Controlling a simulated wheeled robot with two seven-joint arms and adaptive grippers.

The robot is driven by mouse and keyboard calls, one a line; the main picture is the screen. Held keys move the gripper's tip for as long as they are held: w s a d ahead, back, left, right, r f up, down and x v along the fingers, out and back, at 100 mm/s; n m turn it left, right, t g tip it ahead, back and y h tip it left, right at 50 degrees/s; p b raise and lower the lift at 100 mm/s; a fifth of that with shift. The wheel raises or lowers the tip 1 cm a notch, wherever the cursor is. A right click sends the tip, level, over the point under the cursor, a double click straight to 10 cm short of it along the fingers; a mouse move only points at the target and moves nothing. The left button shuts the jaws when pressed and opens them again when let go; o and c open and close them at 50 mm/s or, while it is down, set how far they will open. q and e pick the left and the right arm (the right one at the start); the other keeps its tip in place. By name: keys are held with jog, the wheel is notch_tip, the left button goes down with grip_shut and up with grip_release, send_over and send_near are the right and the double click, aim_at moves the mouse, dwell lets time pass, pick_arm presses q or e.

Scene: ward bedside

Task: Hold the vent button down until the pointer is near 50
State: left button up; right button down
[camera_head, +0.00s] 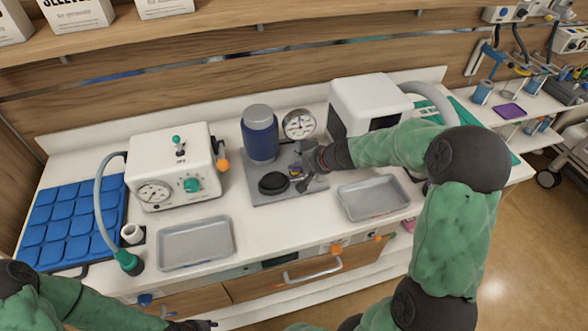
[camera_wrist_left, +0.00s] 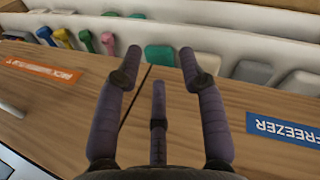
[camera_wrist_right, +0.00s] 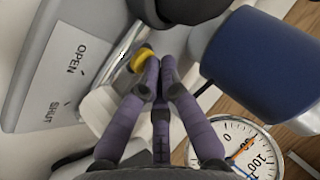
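A grey base (camera_head: 258,190) on the counter carries a blue cylinder (camera_head: 261,138), a black round knob (camera_head: 273,183) and a white dial gauge (camera_head: 299,124). A small yellow button (camera_wrist_right: 142,60) shows in the right wrist view. My right gripper (camera_head: 301,184) is over the base; in its wrist view its fingers (camera_wrist_right: 160,62) are together, with tips beside the yellow button. I cannot tell whether they press it. The gauge (camera_wrist_right: 238,148) shows an orange pointer; its exact reading is unclear. My left gripper (camera_wrist_left: 162,58) is open and empty, low in front of the counter.
Two grey trays (camera_head: 196,243) and (camera_head: 373,198) lie at either side of the base's front. A white machine (camera_head: 170,168) with a hose stands left, near a blue padded mat (camera_head: 68,220). A white box (camera_head: 365,103) stands behind my right arm. OPEN and SHUT labels (camera_wrist_right: 65,75) show on the base.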

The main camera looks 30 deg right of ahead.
jog(key=shift+w+d+r, duration=0.25)
jog(key=shift+d+r, duration=0.5)
jog(key=shift+r, duration=0.2)
jog(key=shift+s+d+f, duration=0.1)
jog(key=shift+s+f, duration=0.05)
jog(key=shift+a+p, duration=0.3)
jog(key=shift+a+r+p, duration=0.1)
jog(key=shift+r+p, duration=1.65)
jog(key=shift+r, duration=0.7)
jog(key=shift+f, duration=0.1)
